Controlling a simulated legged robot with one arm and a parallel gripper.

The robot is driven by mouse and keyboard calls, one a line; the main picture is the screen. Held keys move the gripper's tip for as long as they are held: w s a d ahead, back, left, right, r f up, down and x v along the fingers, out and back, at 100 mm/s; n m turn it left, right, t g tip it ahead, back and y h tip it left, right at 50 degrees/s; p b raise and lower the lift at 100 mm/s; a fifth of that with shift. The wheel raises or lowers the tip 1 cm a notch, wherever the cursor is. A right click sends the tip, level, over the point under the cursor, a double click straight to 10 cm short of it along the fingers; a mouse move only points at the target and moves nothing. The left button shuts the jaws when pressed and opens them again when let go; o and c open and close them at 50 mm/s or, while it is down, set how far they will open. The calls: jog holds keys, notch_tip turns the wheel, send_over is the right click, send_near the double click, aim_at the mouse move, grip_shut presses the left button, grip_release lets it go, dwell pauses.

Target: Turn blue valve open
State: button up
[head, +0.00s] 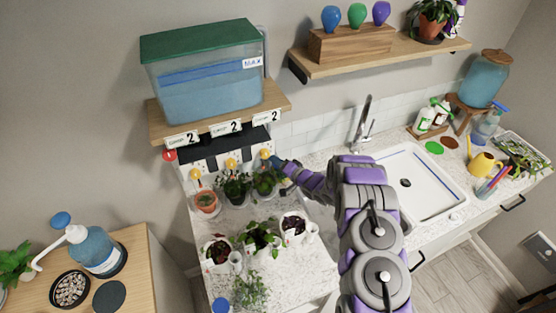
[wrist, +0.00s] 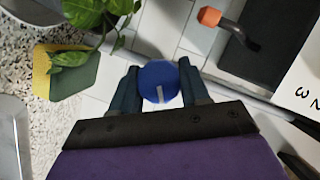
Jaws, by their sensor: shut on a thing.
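The blue valve (wrist: 157,72) is a round knob with a pale line on its face. In the wrist view it sits between the two dark fingers of my gripper (wrist: 158,88), which are shut on it from both sides. The pale line points down in that view, toward my palm. In the head view the blue valve (head: 264,154) is at the right end of the row of knobs under the tank shelf, and my gripper (head: 277,162) reaches it from the right. My fingers partly hide it there.
Potted plants (head: 264,180) crowd the counter under the valve. A white sink (head: 415,180) is at the right.

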jog(key=shift+w+d+m+t+y, duration=0.2)
jog(key=shift+d+m+t+y, duration=0.15)
jog(key=shift+m, duration=0.45)
jog(key=shift+f+m, duration=0.1)
jog(key=shift+m, duration=0.5)
jog(key=shift+m+t+y+b, duration=0.35)
jog(key=shift+m+y+b, duration=0.15)
jog(key=shift+m, duration=0.6)
jog(key=o, duration=0.9)
jog(key=shift+c, duration=0.2)
jog(key=shift+o, duration=0.8)
jog(key=shift+s+a, duration=0.1)
